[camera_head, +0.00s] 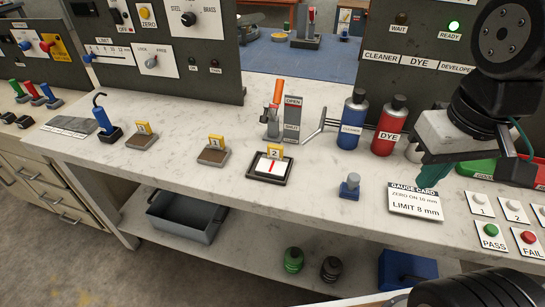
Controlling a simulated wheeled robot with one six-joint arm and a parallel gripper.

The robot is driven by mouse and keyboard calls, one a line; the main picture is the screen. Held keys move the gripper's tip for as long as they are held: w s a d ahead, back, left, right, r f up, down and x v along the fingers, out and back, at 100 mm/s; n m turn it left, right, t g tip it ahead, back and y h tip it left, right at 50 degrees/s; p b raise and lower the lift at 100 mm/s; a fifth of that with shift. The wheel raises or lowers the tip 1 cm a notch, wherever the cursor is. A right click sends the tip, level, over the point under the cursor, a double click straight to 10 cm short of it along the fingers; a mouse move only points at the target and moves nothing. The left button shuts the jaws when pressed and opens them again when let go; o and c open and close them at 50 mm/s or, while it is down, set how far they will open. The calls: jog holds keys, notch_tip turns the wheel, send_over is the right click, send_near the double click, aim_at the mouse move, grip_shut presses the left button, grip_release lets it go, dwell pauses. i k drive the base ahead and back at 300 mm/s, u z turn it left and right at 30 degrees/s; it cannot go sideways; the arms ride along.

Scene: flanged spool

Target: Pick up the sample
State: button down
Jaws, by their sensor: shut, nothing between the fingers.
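No thing in view is labelled as a sample, so I cannot tell for certain which one it is. A white piece with a red line (272,167) lies in a dark-rimmed tray (252,175) at the middle of the bench, beside a yellow tag marked 2. A small grey-blue knobbed piece (349,187) stands upright to its right. My gripper (428,183) is at the right, in front of the red DYE bottle's right side and close above the gauge card. Its dark green fingers are shut and empty, well to the right of the tray.
A blue CLEANER bottle (352,120) and red DYE bottle (390,126) stand behind. The gauge card (415,202) lies near the front edge, beside PASS (490,235) and FAIL (528,242) buttons. An orange-handled OPEN/SHUT device (291,118) stands behind the tray.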

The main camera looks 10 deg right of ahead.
aim_at(274, 165)
jog(key=z, duration=3.25)
jog(key=k, duration=2.3)
jog(key=u, duration=0.85)
